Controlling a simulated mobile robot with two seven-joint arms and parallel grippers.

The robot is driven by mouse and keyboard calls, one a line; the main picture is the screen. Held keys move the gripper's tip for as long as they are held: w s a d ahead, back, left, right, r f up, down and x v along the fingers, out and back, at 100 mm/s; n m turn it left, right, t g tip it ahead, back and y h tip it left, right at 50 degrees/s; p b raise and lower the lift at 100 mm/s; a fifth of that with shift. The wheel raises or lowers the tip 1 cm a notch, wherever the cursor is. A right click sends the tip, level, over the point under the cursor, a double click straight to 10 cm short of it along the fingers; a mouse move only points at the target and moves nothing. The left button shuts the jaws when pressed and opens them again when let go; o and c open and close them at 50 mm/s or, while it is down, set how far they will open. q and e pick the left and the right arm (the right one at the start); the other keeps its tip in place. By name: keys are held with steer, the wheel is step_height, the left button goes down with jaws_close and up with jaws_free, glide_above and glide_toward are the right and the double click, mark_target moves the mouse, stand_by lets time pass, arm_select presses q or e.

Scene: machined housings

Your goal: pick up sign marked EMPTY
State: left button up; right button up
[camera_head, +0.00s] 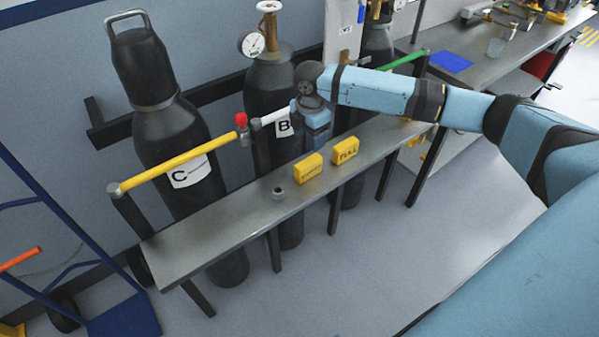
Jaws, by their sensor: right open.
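Two yellow block signs stand on the narrow grey shelf (225,222) in front of the gas cylinders. The left one, the EMPTY sign (307,168), has small lettering that is hard to read. The right one, the FULL sign (345,151), reads FULL. My right gripper (319,140) points down just behind the two signs, over the back of the shelf, holding nothing that I can see. It is open, though its fingertips are small and partly hidden. My left gripper is not in view.
A small dark metal nut-like part (279,193) lies on the shelf left of the signs. Black cylinders B (268,92) and C (165,140) stand behind, with a yellow bar (180,163) and a red cap (241,119). The shelf's left part is clear.

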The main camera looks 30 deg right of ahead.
mark_target(309, 161)
step_height(309, 161, down, 12)
steer(key=shift+w+d+f+b, duration=0.1)
steer(key=shift+f+b, duration=0.1)
steer(key=shift+b, duration=0.25)
steer(key=shift+c, duration=0.4)
steer(key=c, duration=0.9)
